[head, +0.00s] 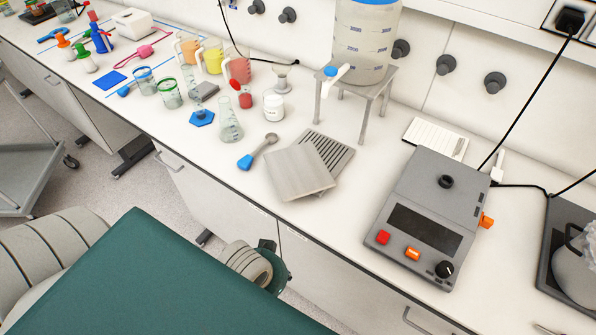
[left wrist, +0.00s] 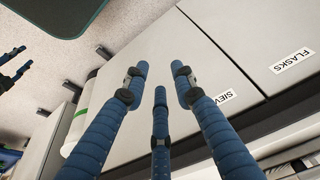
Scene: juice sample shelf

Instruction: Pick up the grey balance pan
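The grey balance pan (head: 293,173), a flat square metal plate, lies on the white bench near its front edge. It partly overlaps a dark slotted grey plate (head: 333,152), which sticks out behind it to the right. The grey balance (head: 431,216) stands to the right with only a small round black post on its bare top. In the left wrist view my left gripper (left wrist: 160,80) has its blue fingers spread and empty, facing the cabinet fronts, away from the pan. Dark finger shapes at that view's left edge (left wrist: 14,66) seem to be my right gripper; its opening is unclear.
A blue-tipped scoop (head: 258,152) lies left of the pan. A metal stand (head: 362,88) with a large container is behind it. A conical flask (head: 230,125) and other glassware stand to the left. Bare bench separates the pan from the balance.

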